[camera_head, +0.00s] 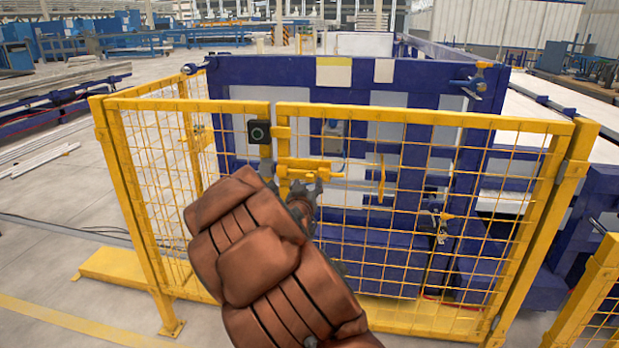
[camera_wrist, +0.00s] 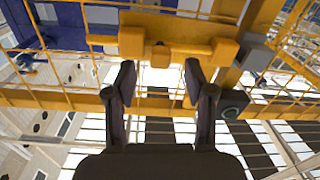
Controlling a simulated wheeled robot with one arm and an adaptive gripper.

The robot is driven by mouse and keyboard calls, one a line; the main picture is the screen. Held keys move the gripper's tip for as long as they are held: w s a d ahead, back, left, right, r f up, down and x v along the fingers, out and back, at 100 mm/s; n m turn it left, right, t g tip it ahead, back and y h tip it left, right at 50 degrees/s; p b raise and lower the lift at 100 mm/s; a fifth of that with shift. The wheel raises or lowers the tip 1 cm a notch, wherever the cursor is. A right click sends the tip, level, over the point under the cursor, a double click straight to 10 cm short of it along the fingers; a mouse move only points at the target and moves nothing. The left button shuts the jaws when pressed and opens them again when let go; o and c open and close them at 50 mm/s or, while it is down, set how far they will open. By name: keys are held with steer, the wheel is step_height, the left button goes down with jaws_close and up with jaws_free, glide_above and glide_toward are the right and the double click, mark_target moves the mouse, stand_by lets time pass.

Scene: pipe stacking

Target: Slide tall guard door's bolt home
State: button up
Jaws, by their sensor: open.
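The tall guard door (camera_head: 430,116) is a yellow frame with wire mesh, standing upright in line with the fixed fence panel on its left. Its yellow bolt (camera_head: 310,169) lies level across the door's left edge, near the post. In the wrist view the bolt (camera_wrist: 178,50) spans the upper middle, with a small knob on it. My gripper (camera_wrist: 159,75) is open and empty, its two fingers spread just short of the bolt. In the head view my gripper (camera_head: 301,190) is right by the bolt, partly hidden by my arm. Contact cannot be told.
A black box with a round face (camera_head: 259,130) sits on the post left of the door. A yellow vertical handle (camera_head: 382,180) is on the door. Blue machinery (camera_head: 400,75) stands behind the fence. Another yellow fence panel (camera_head: 590,290) is at lower right.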

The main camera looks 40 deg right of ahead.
mark_target(309, 180)
steer(key=shift+p+x, duration=0.45)
steer(key=shift+x, duration=1.7)
jaws_close()
